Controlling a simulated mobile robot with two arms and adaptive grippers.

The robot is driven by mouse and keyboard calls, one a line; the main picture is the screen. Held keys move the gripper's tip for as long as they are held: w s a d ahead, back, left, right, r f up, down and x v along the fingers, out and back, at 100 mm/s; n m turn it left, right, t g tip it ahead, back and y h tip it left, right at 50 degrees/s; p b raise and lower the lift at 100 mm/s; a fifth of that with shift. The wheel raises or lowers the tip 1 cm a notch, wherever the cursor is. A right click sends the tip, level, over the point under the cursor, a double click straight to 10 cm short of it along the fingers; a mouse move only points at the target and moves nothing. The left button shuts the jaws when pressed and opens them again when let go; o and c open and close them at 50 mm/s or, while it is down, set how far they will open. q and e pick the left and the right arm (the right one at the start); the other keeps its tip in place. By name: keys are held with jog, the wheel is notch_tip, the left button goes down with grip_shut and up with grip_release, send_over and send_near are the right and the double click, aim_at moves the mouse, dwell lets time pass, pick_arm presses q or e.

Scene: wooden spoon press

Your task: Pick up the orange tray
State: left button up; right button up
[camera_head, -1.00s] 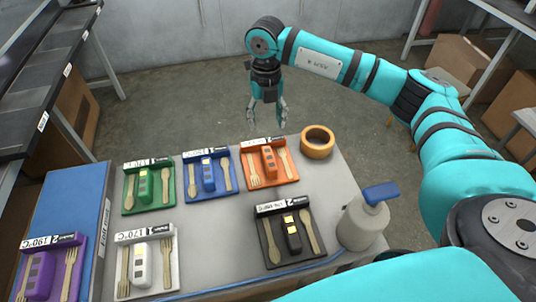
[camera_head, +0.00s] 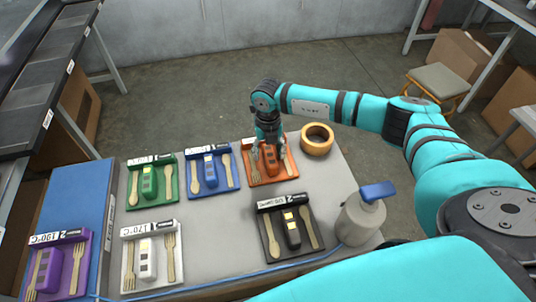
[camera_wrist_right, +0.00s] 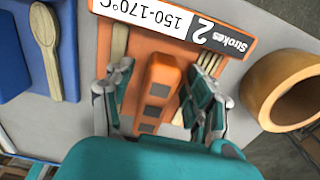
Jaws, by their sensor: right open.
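The orange tray (camera_head: 257,178) lies at the far right of the grey table in the head view. It holds an orange block (camera_head: 270,163), a wooden fork (camera_head: 256,169) and a wooden spoon (camera_head: 288,162). My right gripper (camera_head: 269,152) is open, pointing down over the tray. In the right wrist view, its fingers (camera_wrist_right: 165,110) stand on either side of the orange block (camera_wrist_right: 158,92); I cannot tell whether they touch it. The tray's label, reading "2 Strokes 150-170°C", shows on its raised edge (camera_wrist_right: 250,12). My left gripper is not in view.
Nearer are a black tray (camera_head: 267,250) and a pump bottle (camera_head: 361,222). Green (camera_head: 134,201), white (camera_head: 152,229) and purple (camera_head: 72,236) trays are further left. Bare table lies mid-front.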

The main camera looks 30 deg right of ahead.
jog(key=shift+c, duration=0.4)
grip_shut()
